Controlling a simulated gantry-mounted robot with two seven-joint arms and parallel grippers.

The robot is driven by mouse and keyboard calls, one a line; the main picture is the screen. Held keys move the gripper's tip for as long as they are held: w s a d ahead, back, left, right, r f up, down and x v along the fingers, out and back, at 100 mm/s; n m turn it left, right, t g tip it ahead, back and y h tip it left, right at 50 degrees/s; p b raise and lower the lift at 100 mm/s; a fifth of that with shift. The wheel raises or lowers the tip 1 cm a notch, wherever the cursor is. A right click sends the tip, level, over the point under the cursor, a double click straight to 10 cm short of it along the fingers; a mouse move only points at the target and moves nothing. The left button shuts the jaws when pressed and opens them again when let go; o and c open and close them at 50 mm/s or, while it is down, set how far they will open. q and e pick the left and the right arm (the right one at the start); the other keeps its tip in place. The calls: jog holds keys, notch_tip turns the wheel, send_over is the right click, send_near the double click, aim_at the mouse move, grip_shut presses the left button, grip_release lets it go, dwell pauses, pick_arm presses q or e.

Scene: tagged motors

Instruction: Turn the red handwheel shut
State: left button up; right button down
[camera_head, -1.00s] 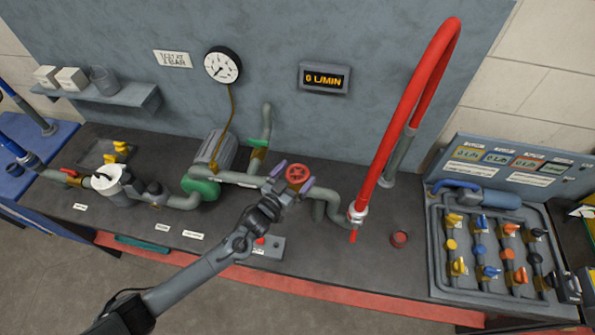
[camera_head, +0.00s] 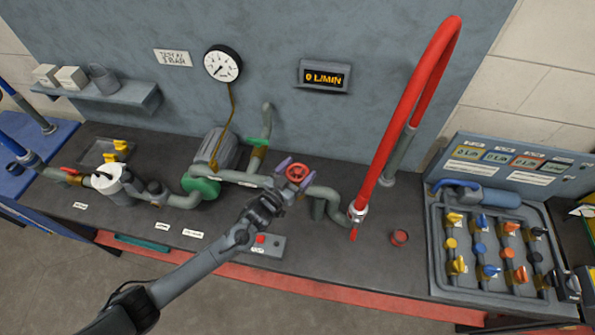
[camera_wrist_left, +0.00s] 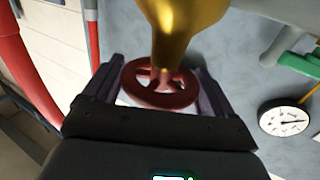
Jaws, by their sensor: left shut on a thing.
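The red handwheel (camera_head: 299,173) sits on the pipe line at the middle of the bench in the head view. In the left wrist view the handwheel (camera_wrist_left: 160,86) shows on its brass-coloured valve body (camera_wrist_left: 185,30). My left gripper (camera_head: 293,173) reaches it from the lower left, with its purple-grey fingers on either side of the rim. In the left wrist view the fingers of the left gripper (camera_wrist_left: 160,88) flank the wheel, and it is shut on the wheel. My right gripper is not in view.
A grey pipe (camera_head: 327,195) runs right from the wheel to the red hose (camera_head: 392,125). A button box (camera_head: 265,244) lies below my left gripper. The flow display (camera_head: 324,77) reads 0 L/MIN. The gauge (camera_head: 223,63) hangs on the wall. Bench right of the hose is mostly clear.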

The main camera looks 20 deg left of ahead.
pick_arm(q)
jog(key=m+g+h+b, duration=0.1)
jog(key=h, duration=0.1)
jog(key=m+g+h+b, duration=0.1)
jog(key=m+h, duration=0.1)
jog(key=h, duration=0.1)
jog(key=shift+a+f+b, duration=0.1)
jog(key=shift+f+b, duration=0.1)
jog(key=shift+b, duration=0.15)
jog(key=shift+r+m+g+h, duration=0.15)
jog(key=shift+m+g+h, duration=0.25)
jog(key=shift+m+h, duration=0.15)
jog(key=o, duration=0.8)
jog(key=shift+o, duration=0.2)
jog(key=b+v, duration=0.1)
jog(key=v, duration=0.9)
jog(key=shift+s, duration=0.35)
